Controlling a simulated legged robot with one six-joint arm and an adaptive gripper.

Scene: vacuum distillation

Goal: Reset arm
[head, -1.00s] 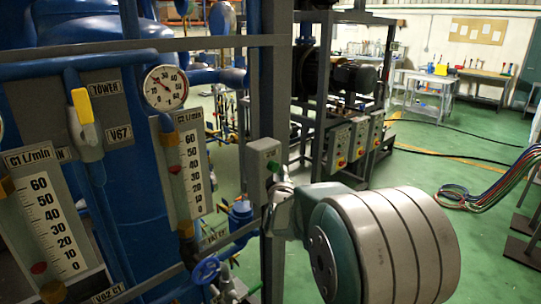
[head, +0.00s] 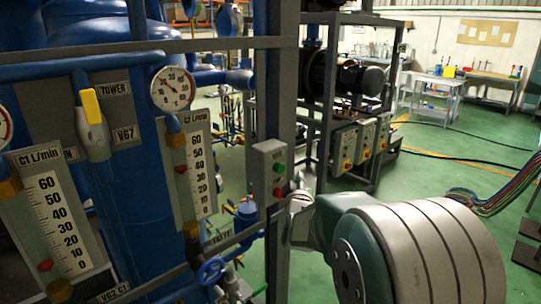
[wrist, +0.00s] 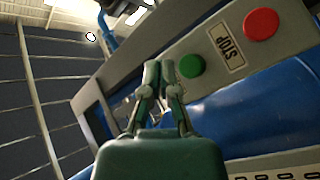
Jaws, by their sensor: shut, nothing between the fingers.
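My gripper (wrist: 158,78) points up in the middle of the wrist view, with its two fingertips together and nothing held. A grey control box with a green button (wrist: 191,66) and a red button (wrist: 261,24) lies just beyond and to the right of the fingertips. A STOP label sits between the buttons. I cannot tell whether the fingers touch the box. In the head view the same box (head: 269,175) is on a grey upright post. My arm reaches in from the lower right, and its fingers are largely hidden behind its own links.
A blue column and pipes stand at the left, with a yellow-handled valve (head: 92,107), a round gauge (head: 172,90), flow meters (head: 201,175) and a blue handwheel (head: 210,271). A pump frame (head: 347,75) stands behind. Green floor (head: 410,175) is open at the right.

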